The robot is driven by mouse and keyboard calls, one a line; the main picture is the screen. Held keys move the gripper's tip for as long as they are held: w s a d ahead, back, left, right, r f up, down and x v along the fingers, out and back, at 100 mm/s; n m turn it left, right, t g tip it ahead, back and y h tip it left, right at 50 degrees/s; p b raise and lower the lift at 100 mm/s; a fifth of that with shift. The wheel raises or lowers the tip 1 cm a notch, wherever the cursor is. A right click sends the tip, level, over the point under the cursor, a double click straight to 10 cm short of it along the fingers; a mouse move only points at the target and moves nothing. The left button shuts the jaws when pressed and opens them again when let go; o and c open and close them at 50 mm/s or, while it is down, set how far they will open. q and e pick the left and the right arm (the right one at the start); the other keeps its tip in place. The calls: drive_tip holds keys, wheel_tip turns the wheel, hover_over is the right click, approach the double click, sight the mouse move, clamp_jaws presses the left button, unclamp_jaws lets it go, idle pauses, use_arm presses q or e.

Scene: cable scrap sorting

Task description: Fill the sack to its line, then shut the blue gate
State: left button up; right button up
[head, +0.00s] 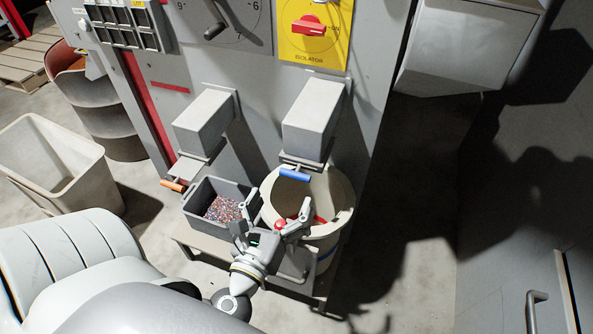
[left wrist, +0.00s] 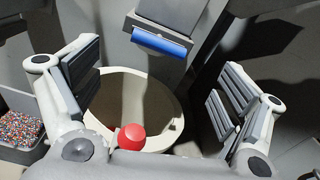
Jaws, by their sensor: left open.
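The sack (head: 342,190) is a pale round open container under the right-hand chute (head: 312,115). Its mouth also shows in the left wrist view (left wrist: 176,128), with bare pale inner wall and a darker band; the fill level cannot be told. A short red mark (head: 320,219) shows at the sack. The blue gate handle (head: 295,175) is at the chute's lower end, also in the left wrist view (left wrist: 160,42); whether the gate is open cannot be told. My left gripper (head: 269,217) is open and empty, in front of the sack. A red knob (left wrist: 131,137) is between its fingers.
A grey bin (head: 190,213) of coloured granules stands left of the sack, below a chute with an orange handle (head: 173,185). A large pale bin (head: 95,165) stands at left. The yellow isolator panel (head: 318,48) is above. Floor at right is clear.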

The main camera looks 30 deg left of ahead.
sight(297, 171)
use_arm(q)
drive_tip(key=x, duration=0.9)
drive_tip(key=shift+a, duration=0.1)
use_arm(e)
drive_tip(key=shift+s+d+f, duration=0.1)
drive_tip(key=shift+s+f, duration=0.45)
drive_tip(key=shift+f, duration=0.1)
use_arm(q)
drive_tip(key=c, duration=1.3)
drive_tip(key=shift+s+p, duration=0.35)
drive_tip(key=shift+p, duration=0.05)
drive_tip(key=shift+c, duration=0.2)
drive_tip(key=shift+v, duration=0.8)
use_arm(e)
drive_tip(key=shift+s+f, duration=0.6)
drive_tip(key=shift+f, duration=0.15)
use_arm(q)
drive_tip(key=shift+w, duration=0.1)
drive_tip(key=o, duration=1.3)
